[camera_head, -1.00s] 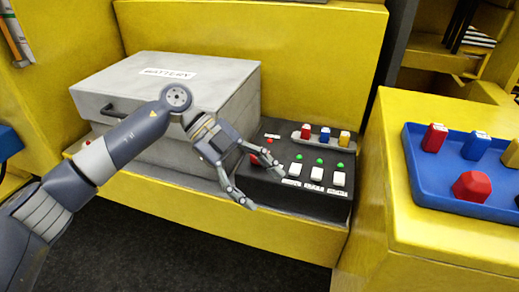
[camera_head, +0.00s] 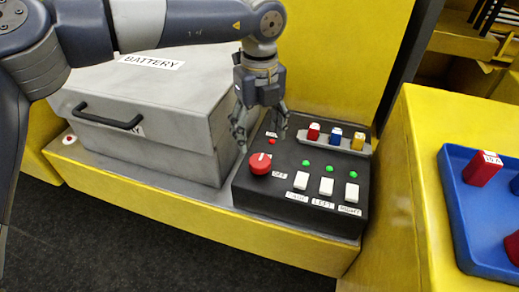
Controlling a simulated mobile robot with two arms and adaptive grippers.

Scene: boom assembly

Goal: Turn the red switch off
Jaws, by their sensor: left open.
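A red rotary switch (camera_head: 260,164) sits at the left front of a black control panel (camera_head: 300,221). It has a pale mark on its top and a label beside it that seems to read OFF. My left gripper (camera_head: 260,143) points down over the panel's left side, just behind and above the red switch. Its fingers are spread and empty, and they look apart from the switch. My right gripper is not in view.
The panel also has white switches (camera_head: 327,186), green lights (camera_head: 329,168) and a strip of coloured fuses (camera_head: 336,134). A grey battery box (camera_head: 190,105) stands close on the left. A blue tray (camera_head: 468,245) with coloured pieces is at right.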

